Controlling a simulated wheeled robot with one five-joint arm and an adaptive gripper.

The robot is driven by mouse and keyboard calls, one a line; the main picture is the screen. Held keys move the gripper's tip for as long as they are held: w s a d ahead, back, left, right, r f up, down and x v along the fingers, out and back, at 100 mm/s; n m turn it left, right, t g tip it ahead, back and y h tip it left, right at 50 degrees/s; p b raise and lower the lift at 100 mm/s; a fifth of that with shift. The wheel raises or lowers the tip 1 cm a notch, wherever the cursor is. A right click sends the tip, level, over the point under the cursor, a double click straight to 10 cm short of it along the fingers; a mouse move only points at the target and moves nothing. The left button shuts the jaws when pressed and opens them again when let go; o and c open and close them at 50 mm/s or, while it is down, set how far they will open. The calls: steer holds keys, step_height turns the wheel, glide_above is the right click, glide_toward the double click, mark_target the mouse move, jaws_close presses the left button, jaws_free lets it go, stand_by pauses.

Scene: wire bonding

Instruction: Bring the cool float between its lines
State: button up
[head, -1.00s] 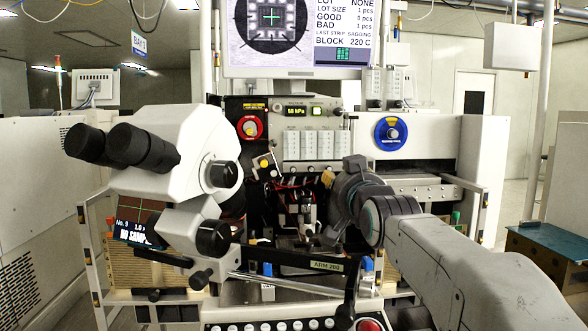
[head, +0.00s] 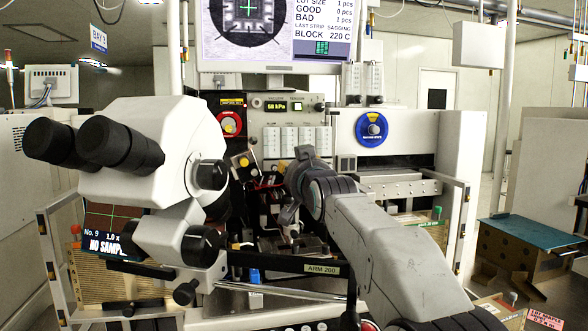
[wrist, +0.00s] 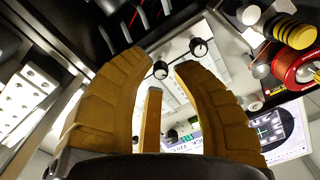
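No float or limit line can be made out in either view, nor any label reading cool. Two narrow upright white gauges, a left one (head: 353,82) and a right one (head: 375,82), stand beside the monitor. A row of white modules (head: 298,141) sits on the panel below. Beyond the fingers is a pale panel with black knobs (wrist: 199,47), apart from the fingertips. In the head view the fingers are hidden behind my wrist.
A microscope (head: 150,150) stands close at the left. The monitor (head: 280,30) hangs above the panel. A red ring control (head: 229,124) and a blue dial (head: 372,129) flank the modules. A bar (head: 322,268) marked ARM 260 crosses low in front.

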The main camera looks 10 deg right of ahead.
steer(key=shift+w, duration=0.5)
jaws_close()
